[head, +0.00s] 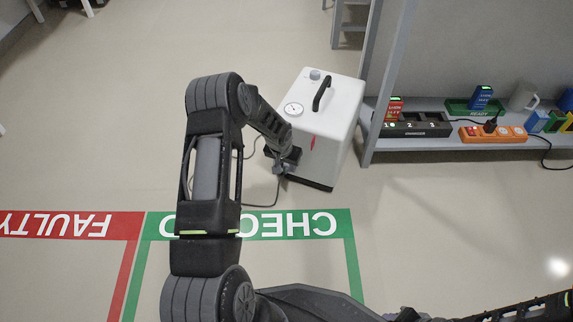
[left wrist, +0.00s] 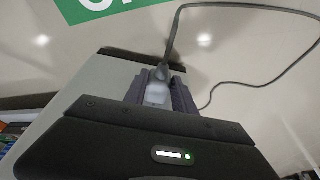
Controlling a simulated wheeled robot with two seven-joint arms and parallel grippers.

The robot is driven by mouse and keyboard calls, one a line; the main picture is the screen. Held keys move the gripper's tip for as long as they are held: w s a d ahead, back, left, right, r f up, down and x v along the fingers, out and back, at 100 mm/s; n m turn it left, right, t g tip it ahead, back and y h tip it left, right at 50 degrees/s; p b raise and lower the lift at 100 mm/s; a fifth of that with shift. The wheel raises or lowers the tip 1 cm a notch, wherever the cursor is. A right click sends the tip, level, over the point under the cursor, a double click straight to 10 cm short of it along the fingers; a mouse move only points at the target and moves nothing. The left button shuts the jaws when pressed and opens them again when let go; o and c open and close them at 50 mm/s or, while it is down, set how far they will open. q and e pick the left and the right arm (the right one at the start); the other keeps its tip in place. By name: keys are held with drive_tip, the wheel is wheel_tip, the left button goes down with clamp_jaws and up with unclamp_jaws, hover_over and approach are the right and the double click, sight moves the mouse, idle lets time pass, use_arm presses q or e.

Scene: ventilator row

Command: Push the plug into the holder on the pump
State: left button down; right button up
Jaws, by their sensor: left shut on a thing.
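The pump (head: 335,115) is a white box with a black handle, a round gauge and a dark base, standing on the floor. My left gripper (head: 287,160) is at the pump's lower left side. In the left wrist view my left gripper (left wrist: 158,95) is shut on the pale grey plug (left wrist: 157,92), with its grey cord (left wrist: 171,45) running off in a loop. The pump's pale side (left wrist: 93,80) also shows there, close beside the fingers. The holder is not visible; whether the plug touches it I cannot tell. What seems to be my right gripper (head: 405,315) is cut off at the bottom edge.
A grey shelf (head: 455,138) at right holds a charger (head: 418,129), a green tray (head: 470,107), an orange power strip (head: 490,134) and a mug (head: 524,96). A green CHECKED zone (head: 345,225) and a red FAULTY zone (head: 138,221) mark the floor.

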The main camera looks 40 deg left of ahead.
sight(285, 171)
use_arm(q)
drive_tip(key=c, duration=1.3)
unclamp_jaws()
drive_tip(key=shift+w+a, duration=0.1)
drive_tip(key=shift+w, duration=0.2)
drive_tip(key=o, duration=0.4)
drive_tip(key=shift+s, duration=0.15)
drive_tip(key=shift+c, duration=0.2)
drive_tip(key=shift+r, duration=0.2)
drive_tip(key=p+v, duration=0.3)
drive_tip(key=v, duration=0.3)
drive_tip(key=shift+r, duration=0.2)
drive_tip(key=shift+s+r+p, duration=0.3)
drive_tip(key=shift+r+p, duration=0.1)
drive_tip(key=shift+r, duration=0.05)
drive_tip(key=shift+w, duration=0.1)
